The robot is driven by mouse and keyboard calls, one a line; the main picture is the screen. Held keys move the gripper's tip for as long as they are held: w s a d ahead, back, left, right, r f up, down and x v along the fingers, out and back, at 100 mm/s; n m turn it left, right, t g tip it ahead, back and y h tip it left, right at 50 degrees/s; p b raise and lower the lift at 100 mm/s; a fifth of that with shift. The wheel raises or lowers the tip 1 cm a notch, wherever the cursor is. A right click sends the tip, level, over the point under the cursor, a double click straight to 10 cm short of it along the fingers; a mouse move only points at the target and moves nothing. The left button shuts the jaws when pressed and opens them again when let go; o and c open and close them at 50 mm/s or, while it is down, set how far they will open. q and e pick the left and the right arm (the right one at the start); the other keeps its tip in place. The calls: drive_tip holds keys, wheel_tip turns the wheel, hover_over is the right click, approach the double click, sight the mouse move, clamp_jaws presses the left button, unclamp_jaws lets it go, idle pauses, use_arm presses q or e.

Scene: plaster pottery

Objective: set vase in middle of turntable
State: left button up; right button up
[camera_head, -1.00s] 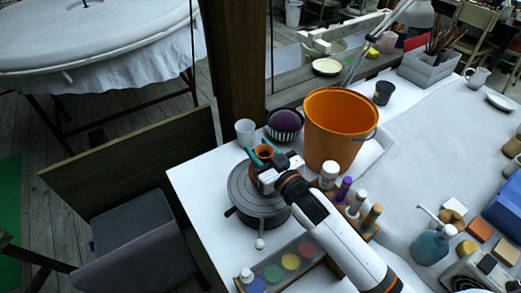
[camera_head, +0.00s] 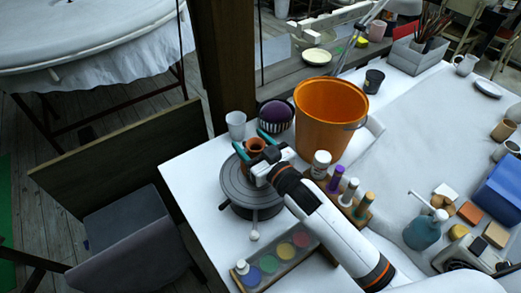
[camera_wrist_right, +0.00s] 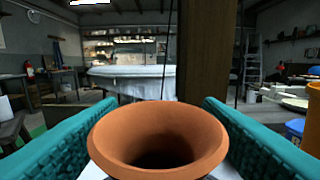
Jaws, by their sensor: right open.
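The terracotta vase (camera_head: 255,144) is upright with a flared rim, over the far part of the dark grey turntable (camera_head: 234,188) in the head view. My right gripper (camera_head: 254,146) is open, with its teal fingers on either side of the vase. In the right wrist view the vase's round mouth (camera_wrist_right: 158,138) fills the lower middle, and the fingers (camera_wrist_right: 160,130) stand apart to its left and right. The vase's base is hidden behind my gripper, so I cannot tell how well it is centred. My left gripper is not in view.
An orange bucket (camera_head: 325,120), a white cup (camera_head: 236,124) and a striped bowl (camera_head: 275,113) stand behind the turntable. A paint palette (camera_head: 280,262) lies in front. Bottles and tools in a wooden rack (camera_head: 357,213) stand to the right.

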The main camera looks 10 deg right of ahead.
drive_tip(key=b+v, duration=0.2)
drive_tip(key=v, duration=1)
drive_tip(key=shift+r, duration=0.25)
